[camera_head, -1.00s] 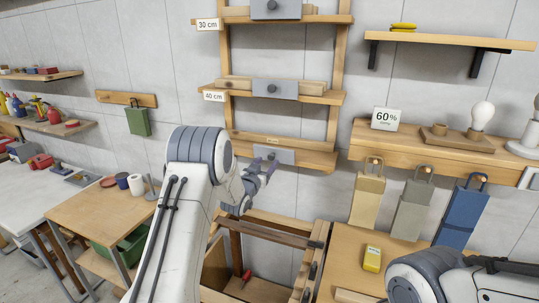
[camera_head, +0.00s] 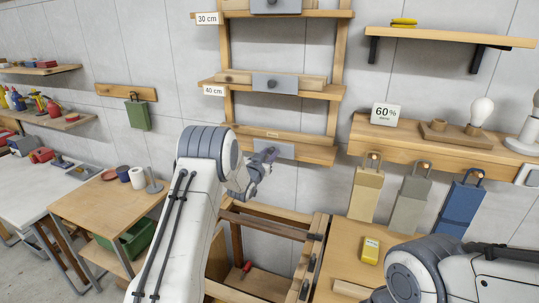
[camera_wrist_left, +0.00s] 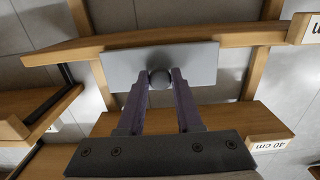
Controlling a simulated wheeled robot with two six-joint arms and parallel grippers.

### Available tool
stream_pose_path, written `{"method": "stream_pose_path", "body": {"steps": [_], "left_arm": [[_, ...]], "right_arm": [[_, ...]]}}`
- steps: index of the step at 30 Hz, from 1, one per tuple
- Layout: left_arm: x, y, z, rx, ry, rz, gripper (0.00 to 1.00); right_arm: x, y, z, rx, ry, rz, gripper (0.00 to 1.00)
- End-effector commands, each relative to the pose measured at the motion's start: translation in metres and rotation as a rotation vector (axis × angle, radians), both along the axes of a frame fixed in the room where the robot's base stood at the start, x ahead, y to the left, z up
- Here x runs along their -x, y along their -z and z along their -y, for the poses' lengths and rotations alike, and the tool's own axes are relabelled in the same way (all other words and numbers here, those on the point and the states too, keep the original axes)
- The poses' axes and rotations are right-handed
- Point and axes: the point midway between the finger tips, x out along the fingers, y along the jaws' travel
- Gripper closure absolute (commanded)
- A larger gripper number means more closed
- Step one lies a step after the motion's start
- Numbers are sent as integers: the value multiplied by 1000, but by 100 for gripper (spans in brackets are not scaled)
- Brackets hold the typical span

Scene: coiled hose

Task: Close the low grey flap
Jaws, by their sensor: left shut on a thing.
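The low grey flap (camera_head: 287,151) is at the lowest board of the wooden wall rack in the head view, partly hidden by my gripper. In the left wrist view it is a flat grey plate (camera_wrist_left: 120,66) with a round dark knob (camera_wrist_left: 158,79). My left gripper (camera_head: 268,155) is at the flap's front. In the left wrist view its fingers (camera_wrist_left: 160,84) are shut on the knob, one on each side. I cannot tell the flap's exact tilt. My right gripper is outside the head view; only its arm shows at lower right.
Two more grey flaps, the middle one (camera_head: 277,83) and the top one (camera_head: 276,5), sit higher on the rack. An open wooden frame (camera_head: 270,230) stands below my left gripper. A bench (camera_head: 345,262) with a yellow device (camera_head: 370,250) is to the right.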

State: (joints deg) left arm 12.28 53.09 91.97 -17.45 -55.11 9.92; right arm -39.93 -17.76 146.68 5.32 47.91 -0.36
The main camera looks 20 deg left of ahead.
Motion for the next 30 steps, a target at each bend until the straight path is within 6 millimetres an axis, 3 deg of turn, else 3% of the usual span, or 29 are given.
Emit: {"method": "stream_pose_path", "body": {"steps": [4,10,11,13,24,30], "left_arm": [[-3,-7,1,-3,2,-74,100],[-4,-5,1,-4,2,-96,100],[-4,-5,1,-4,2,-95,62],[-4,-5,1,-4,2,-95,36],[-1,-4,1,-3,1,-95,36],[21,-4,-1,-3,0,-94,36]], "right_arm": [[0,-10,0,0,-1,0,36],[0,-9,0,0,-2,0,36],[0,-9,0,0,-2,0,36],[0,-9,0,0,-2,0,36],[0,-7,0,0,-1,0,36],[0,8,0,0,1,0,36]]}}
